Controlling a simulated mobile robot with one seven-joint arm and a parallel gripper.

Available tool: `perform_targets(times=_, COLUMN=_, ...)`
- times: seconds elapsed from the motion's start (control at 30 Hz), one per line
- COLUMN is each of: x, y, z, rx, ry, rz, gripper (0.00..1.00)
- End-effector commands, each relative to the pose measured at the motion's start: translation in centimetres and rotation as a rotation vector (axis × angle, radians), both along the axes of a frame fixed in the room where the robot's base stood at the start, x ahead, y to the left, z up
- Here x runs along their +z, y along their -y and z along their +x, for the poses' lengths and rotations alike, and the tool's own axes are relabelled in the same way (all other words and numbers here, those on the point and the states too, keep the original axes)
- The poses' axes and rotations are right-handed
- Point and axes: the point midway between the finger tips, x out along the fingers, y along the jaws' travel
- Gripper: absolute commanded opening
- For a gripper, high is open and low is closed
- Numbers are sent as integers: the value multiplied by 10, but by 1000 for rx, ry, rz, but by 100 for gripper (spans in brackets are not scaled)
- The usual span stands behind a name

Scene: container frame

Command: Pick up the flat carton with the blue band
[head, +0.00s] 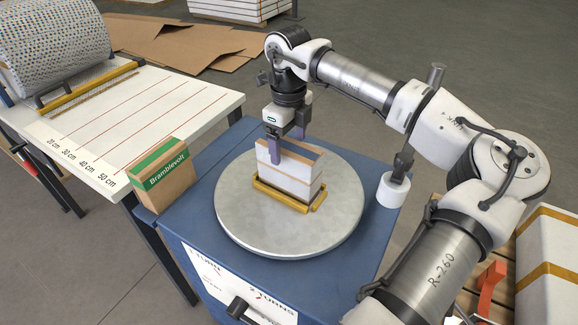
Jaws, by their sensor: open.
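An upright carton (296,181) with pale sides and brown along its top stands in a yellow holder (283,202) on a round grey turntable (249,229). I cannot make out a blue band on it from this side. My gripper (286,146) points down over the top of this carton, with purple fingers at its upper edge. It is open, and I cannot tell whether the fingers touch the carton. Another carton (165,180), brown with a green band reading "Bramblevolt", stands on the left corner of the blue cabinet.
The blue cabinet (208,166) carries the turntable and has a crank handle (238,308) in front. A white table (130,110) with red lines and a large roll (55,40) is on the left. Stacked white boxes (550,250) stand at the right.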

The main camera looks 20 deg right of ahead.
Motion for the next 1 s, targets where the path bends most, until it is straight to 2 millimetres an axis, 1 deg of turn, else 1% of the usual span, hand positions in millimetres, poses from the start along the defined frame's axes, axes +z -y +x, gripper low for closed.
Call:
perform_targets(times=0.3, x=-43, y=1, z=0, rx=0, ry=-2, rz=2, gripper=80)
perform_targets(times=0.4, x=-48, y=1, z=0, rx=0, ry=-1, rz=1, gripper=80)
perform_targets(times=0.6, x=-49, y=1, z=0, rx=0, ry=0, rz=1, gripper=80)
perform_targets(times=1.0, x=-49, y=1, z=0, rx=0, ry=-1, rz=1, gripper=28)
